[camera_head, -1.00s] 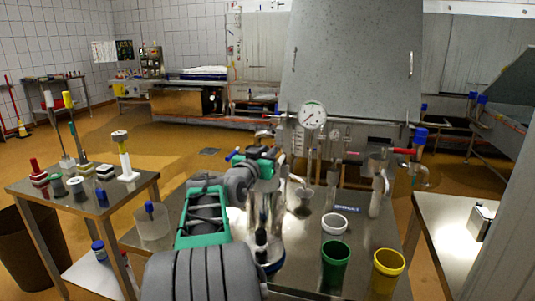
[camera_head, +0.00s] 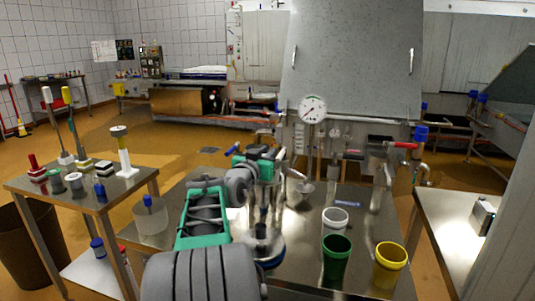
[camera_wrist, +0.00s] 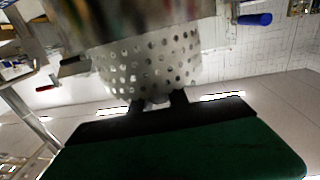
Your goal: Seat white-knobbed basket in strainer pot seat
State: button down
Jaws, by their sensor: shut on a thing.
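In the wrist view my gripper (camera_wrist: 160,103) is shut on a small pale knob joined to a perforated metal basket (camera_wrist: 155,62). The basket's holed wall faces the camera, and its far part is blurred and cut by the top edge. In the head view my arm covers much of the work area, so I cannot make out the basket or fingertips clearly. A round vessel with a blue lower edge (camera_head: 270,262) stands on the middle table, partly hidden behind my arm. I cannot tell whether this is the strainer pot, and its seat is not visible.
White (camera_head: 335,220), green (camera_head: 337,262) and yellow (camera_head: 390,266) cups stand right of my arm. A pressure gauge (camera_head: 312,109) and pipes stand behind. The left table (camera_head: 125,190) holds brushes and small pots. A steel table (camera_head: 450,225) stands at right.

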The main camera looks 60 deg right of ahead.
jog(key=shift+f+b, duration=2.15)
jog(key=shift+f, duration=0.2)
jog(key=c, duration=1.3)
grip_release()
jog(key=shift+f, duration=0.15)
jog(key=shift+o, duration=0.6)
jog(key=shift+f, duration=0.1)
jog(key=a, duration=0.7)
jog(key=shift+s+a+r, duration=0.3)
jog(key=shift+a, duration=0.1)
